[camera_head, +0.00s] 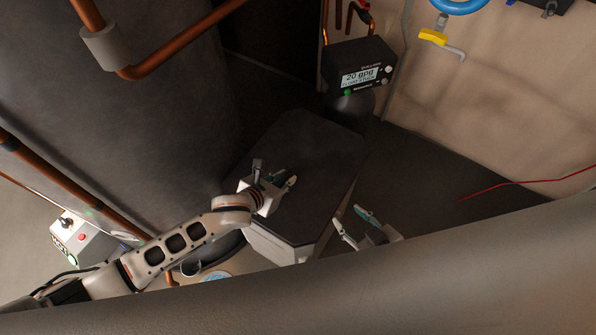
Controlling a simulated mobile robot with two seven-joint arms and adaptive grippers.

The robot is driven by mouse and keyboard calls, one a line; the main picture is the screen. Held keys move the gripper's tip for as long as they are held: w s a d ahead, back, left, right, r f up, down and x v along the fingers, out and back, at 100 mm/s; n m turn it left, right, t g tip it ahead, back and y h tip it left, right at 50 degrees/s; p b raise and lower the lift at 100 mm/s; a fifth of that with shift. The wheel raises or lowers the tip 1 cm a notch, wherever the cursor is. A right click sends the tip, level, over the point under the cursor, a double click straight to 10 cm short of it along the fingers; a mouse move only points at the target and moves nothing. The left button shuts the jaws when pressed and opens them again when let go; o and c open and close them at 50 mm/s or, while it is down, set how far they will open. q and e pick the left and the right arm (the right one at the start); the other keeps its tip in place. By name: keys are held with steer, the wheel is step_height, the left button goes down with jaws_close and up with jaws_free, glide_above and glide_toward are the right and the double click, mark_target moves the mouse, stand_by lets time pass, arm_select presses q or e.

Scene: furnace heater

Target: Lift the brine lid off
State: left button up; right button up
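The brine lid (316,160) is a dark, flat panel with cut corners. It lies on top of the pale brine tank (275,248), whose side shows below its near edge. My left gripper (275,172) is over the lid's left part, with its fingers spread and nothing between them. I cannot tell if it touches the lid. My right gripper (352,222) is just right of the lid's near right side, with its fingers apart and empty. A large grey surface hides most of my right arm and the tank's lower part.
The softener control head (358,66) reads 20 gpg behind the lid. A big grey cylinder (185,125) with copper pipes (185,40) stands at the left. A red wire (525,182) and yellow valve handle (433,36) are on the right wall. Dark floor (425,170) is clear right of the tank.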

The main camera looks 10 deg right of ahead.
arm_select(q)
jaws_close()
steer(key=shift+r, duration=0.1)
arm_select(e)
steer(key=shift+s+f, duration=0.1)
steer(key=shift+f, duration=0.05)
arm_select(q)
steer(key=shift+w+r, duration=0.1)
steer(key=shift+r, duration=0.15)
steer(key=shift+r+p, duration=0.55)
steer(key=shift+p, duration=0.15)
steer(key=shift+r+p, duration=0.6)
steer(key=shift+p, duration=0.05)
arm_select(e)
steer(key=shift+w+r, duration=0.25)
steer(key=shift+r, duration=0.4)
steer(key=shift+w+r, duration=0.2)
steer(key=shift+r, duration=0.5)
steer(key=shift+w+r, duration=0.25)
steer(key=shift+r, duration=0.4)
